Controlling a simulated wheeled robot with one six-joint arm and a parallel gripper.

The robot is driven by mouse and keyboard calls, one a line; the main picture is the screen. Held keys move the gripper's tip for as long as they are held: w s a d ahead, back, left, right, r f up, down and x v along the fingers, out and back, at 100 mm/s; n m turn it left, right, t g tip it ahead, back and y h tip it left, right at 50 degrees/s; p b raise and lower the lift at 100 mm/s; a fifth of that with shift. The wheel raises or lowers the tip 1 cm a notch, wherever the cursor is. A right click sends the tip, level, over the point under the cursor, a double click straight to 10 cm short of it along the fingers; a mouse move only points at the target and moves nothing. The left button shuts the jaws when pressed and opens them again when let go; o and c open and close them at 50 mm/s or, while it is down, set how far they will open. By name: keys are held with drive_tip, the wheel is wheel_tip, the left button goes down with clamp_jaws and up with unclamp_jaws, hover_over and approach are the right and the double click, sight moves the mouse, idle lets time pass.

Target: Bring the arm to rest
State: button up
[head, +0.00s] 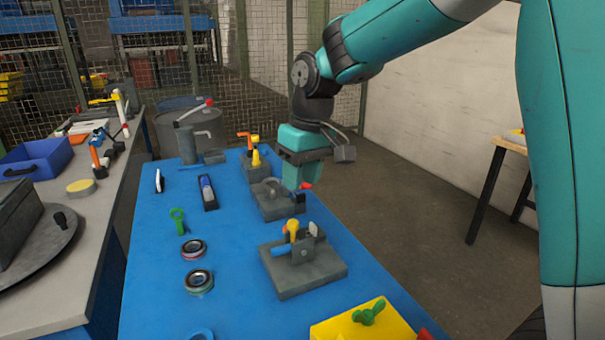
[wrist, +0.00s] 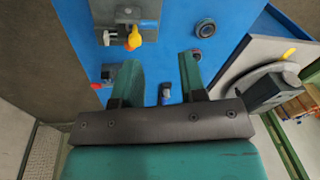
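My gripper (head: 303,178) hangs from my teal arm, pointing down over the far right part of the blue table in the head view. It looks close to a grey block fixture with a red-tipped part (head: 280,205); I cannot tell whether it touches it. In the wrist view my gripper (wrist: 158,62) has its two teal fingers apart, with nothing between them. The blue table (head: 150,270) shows below and beyond the fingers.
A grey fixture with a yellow knob (head: 305,272) stands nearer on the table. Dark rings (head: 199,282), a green part (head: 177,222) and a yellow block (head: 350,325) also lie there. A grey bench (head: 75,250) runs along the left.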

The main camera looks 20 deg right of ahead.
drive_tip(key=s+a+n+y, duration=0.1)
drive_tip(key=s+a, duration=0.2)
drive_tip(key=s, duration=0.9)
drive_tip(key=s+a+n+y, duration=0.1)
drive_tip(key=s+a, duration=0.3)
drive_tip(key=s, duration=0.8)
drive_tip(key=shift+s+a+f+n+g+y, duration=0.2)
drive_tip(key=shift+s+n+g+y, duration=0.15)
drive_tip(key=shift+n, duration=0.35)
